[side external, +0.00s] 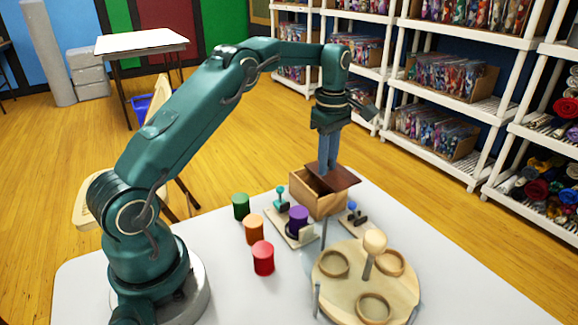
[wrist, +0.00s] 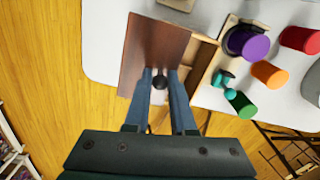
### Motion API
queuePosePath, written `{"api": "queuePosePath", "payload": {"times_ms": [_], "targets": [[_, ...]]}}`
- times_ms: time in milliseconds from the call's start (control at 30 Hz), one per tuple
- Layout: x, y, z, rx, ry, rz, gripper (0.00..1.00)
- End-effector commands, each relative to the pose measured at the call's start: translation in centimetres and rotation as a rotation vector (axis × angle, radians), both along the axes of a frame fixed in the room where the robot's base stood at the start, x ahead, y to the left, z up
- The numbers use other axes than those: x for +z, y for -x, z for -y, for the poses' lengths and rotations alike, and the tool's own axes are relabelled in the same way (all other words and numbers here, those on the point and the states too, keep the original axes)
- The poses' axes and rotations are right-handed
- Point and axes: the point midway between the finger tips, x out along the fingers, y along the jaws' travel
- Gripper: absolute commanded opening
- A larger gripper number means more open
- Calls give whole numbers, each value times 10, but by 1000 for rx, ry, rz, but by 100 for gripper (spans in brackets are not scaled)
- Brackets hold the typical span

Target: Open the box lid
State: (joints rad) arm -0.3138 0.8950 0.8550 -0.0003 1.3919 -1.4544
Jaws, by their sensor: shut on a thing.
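The light wooden box (side external: 313,203) stands on the white table, and part of its wall shows in the wrist view (wrist: 207,55). Its dark brown lid (side external: 342,181) sits shifted to the right of the box, leaving part of the opening uncovered at the left. In the wrist view the lid (wrist: 155,45) covers the left part of the box. My gripper (side external: 327,165) points down at the lid. In the wrist view its fingers (wrist: 161,78) are shut on the dark round knob (wrist: 160,83) of the lid. I cannot tell whether the lid still touches the box rim.
Green (side external: 241,206), orange (side external: 254,229), red (side external: 263,258) and purple (side external: 298,219) cylinders stand left of and in front of the box. A round wooden stand (side external: 340,293) with rings is at the front right. Small teal (side external: 281,199) and blue (side external: 352,208) pieces flank the box.

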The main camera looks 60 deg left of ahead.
Motion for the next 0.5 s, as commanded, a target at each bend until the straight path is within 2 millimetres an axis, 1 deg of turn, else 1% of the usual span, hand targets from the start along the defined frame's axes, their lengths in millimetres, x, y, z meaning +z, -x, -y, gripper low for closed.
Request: {"api": "queuePosePath", "payload": {"times_ms": [200,233,267,300,500], "targets": [[1,-1,0,-1,-3,5,0],[1,-1,0,-1,-3,5,35],[1,-1,0,-1,-3,5,46],[1,-1,0,-1,-3,5,51],[1,0,0,-1,-1,2,51]]}}
